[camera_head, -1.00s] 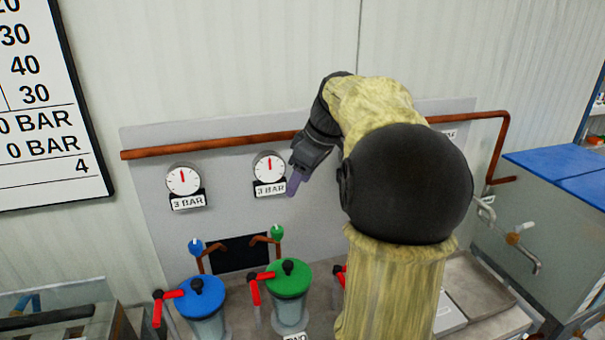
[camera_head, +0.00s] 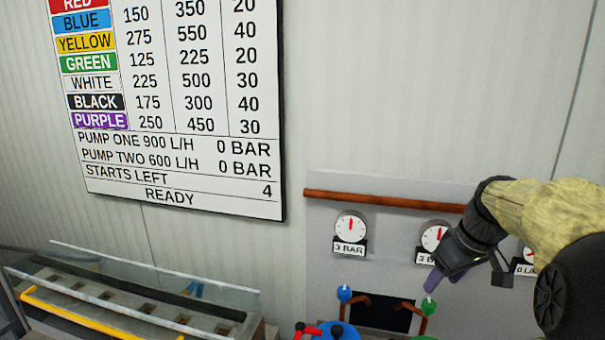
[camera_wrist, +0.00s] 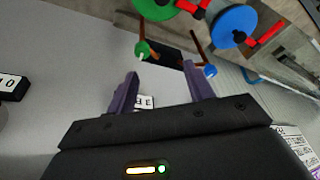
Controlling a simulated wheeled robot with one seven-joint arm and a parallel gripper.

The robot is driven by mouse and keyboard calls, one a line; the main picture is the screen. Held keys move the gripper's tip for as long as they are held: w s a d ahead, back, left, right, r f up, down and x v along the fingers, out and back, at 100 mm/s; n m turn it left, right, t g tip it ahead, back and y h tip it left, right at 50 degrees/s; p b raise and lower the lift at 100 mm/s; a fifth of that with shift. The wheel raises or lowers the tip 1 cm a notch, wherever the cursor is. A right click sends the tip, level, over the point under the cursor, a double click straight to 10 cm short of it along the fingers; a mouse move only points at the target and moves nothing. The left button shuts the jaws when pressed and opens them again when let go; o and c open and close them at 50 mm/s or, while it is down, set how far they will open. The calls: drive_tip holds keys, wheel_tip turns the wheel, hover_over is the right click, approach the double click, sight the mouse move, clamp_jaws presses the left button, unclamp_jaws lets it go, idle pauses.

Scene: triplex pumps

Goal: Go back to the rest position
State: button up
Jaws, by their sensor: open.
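My gripper (camera_head: 440,277) is at the right of the head view, in front of the grey pump panel and below the middle gauge (camera_head: 433,237). In the wrist view my gripper (camera_wrist: 163,92) has its two purple fingers spread apart. Nothing is between them; a small label on the panel shows behind the gap. My arm is bent and comes in from the right edge of the head view.
A chart board (camera_head: 180,100) hangs on the wall. A rack with a yellow bar (camera_head: 80,314) stands lower left.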

drive_tip(key=s+a+f+m+h+p, duration=0.1)
drive_tip(key=s+a+f+m+p, duration=0.3)
drive_tip(key=s+a+f, duration=0.5)
drive_tip(key=s+a+p, duration=0.2)
drive_tip(key=s+a, duration=0.1)
drive_tip(key=a, duration=0.2)
drive_tip(key=shift+s+f+g+h, duration=0.3)
drive_tip(key=shift+s+f, duration=0.05)
drive_tip(key=shift+s, duration=0.05)
drive_tip(key=c, duration=0.3)
drive_tip(key=shift+w+a, duration=0.1)
drive_tip(key=shift+c, duration=0.2)
